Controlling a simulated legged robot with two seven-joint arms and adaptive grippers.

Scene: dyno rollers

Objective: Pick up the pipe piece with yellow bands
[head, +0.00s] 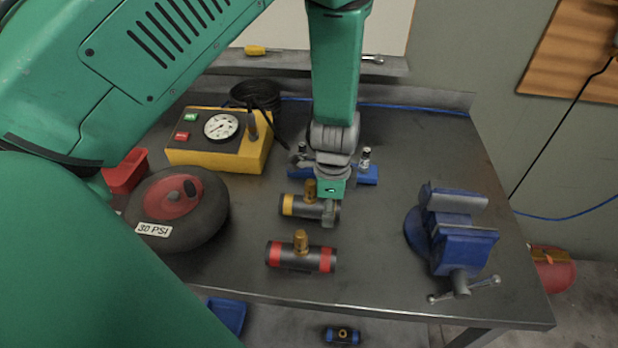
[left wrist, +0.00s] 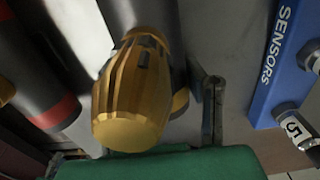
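The pipe piece with yellow bands (head: 300,207) lies on the grey workbench, a dark tube with a brass knob standing up from it. My left gripper (head: 328,212) comes down over its right end and hides that end's band. In the left wrist view the brass knob (left wrist: 132,95) fills the middle, close to the camera. A finger is to the right of the pipe piece, and part of the other appears low on the left. The fingers look spread, with the pipe piece between them. My right gripper is not in view.
A red-banded pipe piece (head: 300,257) lies just in front. A blue sensor holder (head: 363,175) is close behind the gripper. A blue vise (head: 455,240) stands right, a wheel (head: 205,215) and a yellow gauge box (head: 240,150) left. Bench space before the vise is clear.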

